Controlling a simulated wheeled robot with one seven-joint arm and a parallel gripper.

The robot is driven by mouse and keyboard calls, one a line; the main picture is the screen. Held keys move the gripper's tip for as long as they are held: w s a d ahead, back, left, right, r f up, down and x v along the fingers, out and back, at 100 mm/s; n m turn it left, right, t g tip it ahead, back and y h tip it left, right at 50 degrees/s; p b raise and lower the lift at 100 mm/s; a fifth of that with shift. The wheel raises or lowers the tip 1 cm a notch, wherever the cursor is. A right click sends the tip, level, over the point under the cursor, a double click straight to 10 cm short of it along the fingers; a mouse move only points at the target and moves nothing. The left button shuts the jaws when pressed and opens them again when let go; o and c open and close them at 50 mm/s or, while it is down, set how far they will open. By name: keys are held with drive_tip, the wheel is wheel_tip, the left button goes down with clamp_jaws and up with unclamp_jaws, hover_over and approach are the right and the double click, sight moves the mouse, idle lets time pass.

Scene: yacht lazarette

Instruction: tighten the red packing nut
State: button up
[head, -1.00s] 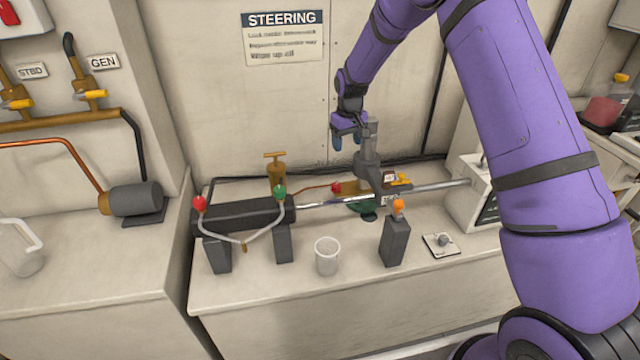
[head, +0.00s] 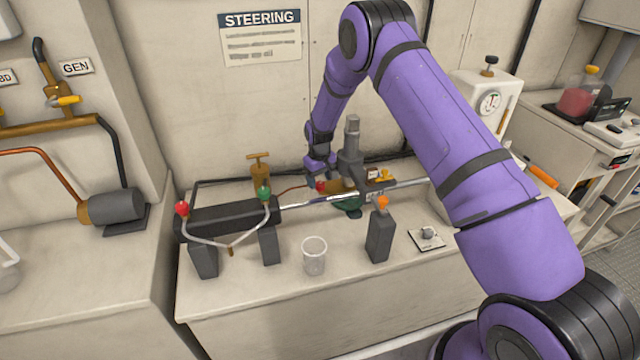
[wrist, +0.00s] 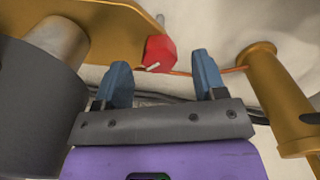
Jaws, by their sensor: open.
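The red packing nut (head: 320,186) is small in the head view, at the left end of a brass body (head: 340,187) behind the steel rod. In the wrist view the red nut (wrist: 160,50) has flat faces and a short pale mark at its lower edge. It sits at the end of the brass body (wrist: 105,22), with a thin copper pipe running right from it. My gripper (wrist: 160,63) is open, its two blue fingers on either side of the nut in the picture. I cannot tell whether the nut is between them in depth. No contact shows.
A dark grey post (head: 351,160) stands close right of my gripper; a dark cylinder (wrist: 38,110) fills the wrist view's left. A brass T-handled fitting (head: 260,172) stands left. A clear cup (head: 314,255) and a grey post with orange top (head: 380,235) stand in front.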

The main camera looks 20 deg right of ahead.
drive_tip(key=shift+f, duration=1.05)
drive_tip(key=c, duration=0.9)
drive_tip(key=shift+m, duration=0.4)
drive_tip(key=m, duration=0.3)
drive_tip(key=shift+m, duration=2.2)
